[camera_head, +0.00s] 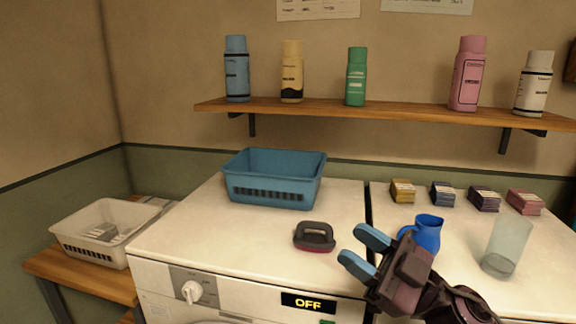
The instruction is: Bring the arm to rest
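My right gripper (365,254) reaches in from the lower right, above the front of the white machine tops. Its two blue-tipped fingers point left and are spread apart, with nothing between them. A blue jug (428,232) stands just behind the gripper, partly hidden by it. My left gripper is not in view.
A blue basket (272,180) stands on the left washer top (200,232). A translucent cup (506,246) and several small boxes (443,194) stand at right. A wooden shelf (400,112) holds several bottles. A white basket (104,230) sits on a low bench at left.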

